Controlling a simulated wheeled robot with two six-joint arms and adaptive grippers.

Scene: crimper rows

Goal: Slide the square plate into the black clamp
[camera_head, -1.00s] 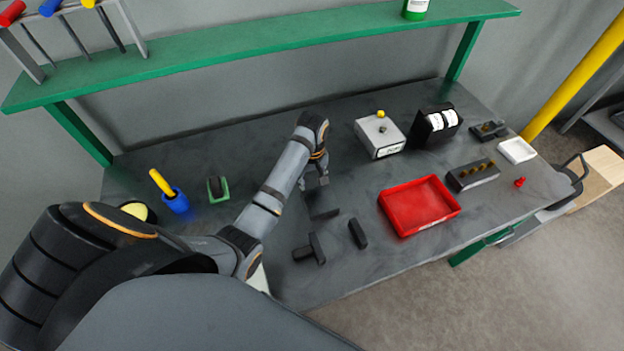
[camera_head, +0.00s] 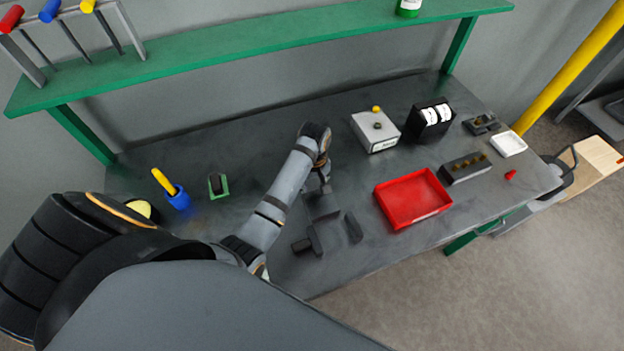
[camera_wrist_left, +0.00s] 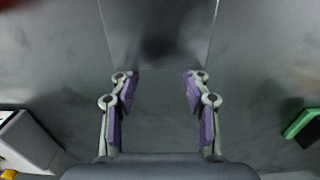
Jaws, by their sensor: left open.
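The square plate (camera_wrist_left: 130,30) is a flat dark grey sheet at the top middle of the left wrist view. Its near edge runs just beyond my fingertips, and a dark shadow lies on it. In the head view it is hard to tell from the grey bench, below my gripper. The black clamp (camera_head: 302,245) shows there as dark blocks and bars near the bench front; I cannot tell how far the plate is between them. My left gripper (camera_head: 325,187) is open over the bench behind the clamp, its fingers (camera_wrist_left: 156,78) apart with nothing between them.
A red tray (camera_head: 413,222) lies right of the clamp. A grey box (camera_head: 376,140) with a knob and a black box (camera_head: 429,133) stand behind. A green block (camera_head: 218,194) and a blue cup (camera_head: 177,198) stand left. A green shelf (camera_head: 250,45) spans the back.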

